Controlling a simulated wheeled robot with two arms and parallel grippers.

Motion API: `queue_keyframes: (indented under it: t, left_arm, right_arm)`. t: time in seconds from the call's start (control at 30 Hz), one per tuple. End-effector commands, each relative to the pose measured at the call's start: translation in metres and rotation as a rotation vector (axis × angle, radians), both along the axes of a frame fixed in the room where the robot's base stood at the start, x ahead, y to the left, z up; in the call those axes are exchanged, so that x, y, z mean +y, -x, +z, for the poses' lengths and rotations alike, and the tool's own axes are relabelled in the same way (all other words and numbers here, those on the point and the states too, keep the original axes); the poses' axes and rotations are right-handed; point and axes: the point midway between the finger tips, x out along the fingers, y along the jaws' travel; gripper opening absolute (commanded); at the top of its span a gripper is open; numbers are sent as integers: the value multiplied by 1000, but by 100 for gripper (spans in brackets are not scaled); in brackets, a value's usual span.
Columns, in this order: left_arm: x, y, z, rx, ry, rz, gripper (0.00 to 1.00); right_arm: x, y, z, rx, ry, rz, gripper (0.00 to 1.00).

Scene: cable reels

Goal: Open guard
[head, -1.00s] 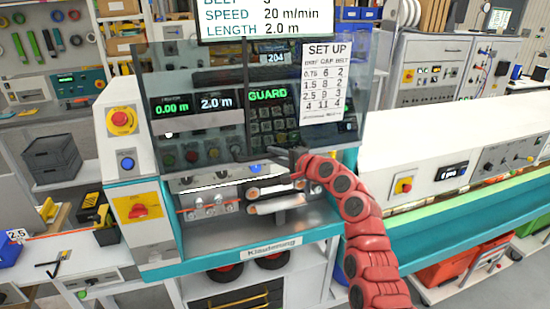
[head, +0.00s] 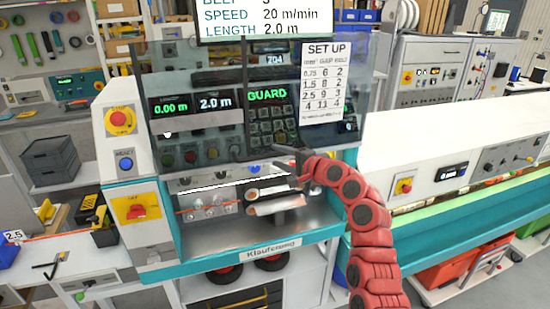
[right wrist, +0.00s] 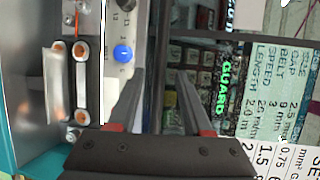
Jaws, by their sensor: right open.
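The guard (head: 215,75) is a tinted see-through panel in front of the machine's control panel in the head view. It hangs down over the displays and keys, and its lower edge is near the top of the work opening. My right gripper (head: 282,158), on the red arm, is at this lower edge, right of the middle. In the right wrist view my right gripper (right wrist: 157,88) is open, with its two fingers apart and a grey bar-like edge showing between them. I cannot tell whether they touch it. My left gripper is not in view.
Rollers (head: 275,203) sit in the opening just below my gripper. A screen (head: 262,18) stands above the guard, and a set-up chart (head: 323,82) shows at its right. A red emergency button (head: 121,119) is at the left. A long white-and-teal machine (head: 440,150) extends right.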

Motion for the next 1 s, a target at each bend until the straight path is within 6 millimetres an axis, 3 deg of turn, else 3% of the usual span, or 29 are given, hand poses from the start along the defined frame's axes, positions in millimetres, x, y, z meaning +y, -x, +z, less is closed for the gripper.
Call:
queue_keyframes:
  t: [0.6, 0.8, 1.0]
  left_arm:
    - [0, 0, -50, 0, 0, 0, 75]
    - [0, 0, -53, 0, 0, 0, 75]
    - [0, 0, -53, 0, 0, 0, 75]
  right_arm:
    - [-83, 94, 21, -4, 0, -4, 50]
    - [-94, 108, 24, 2, 2, -1, 50]
    - [-95, 109, 26, 2, 2, 0, 50]
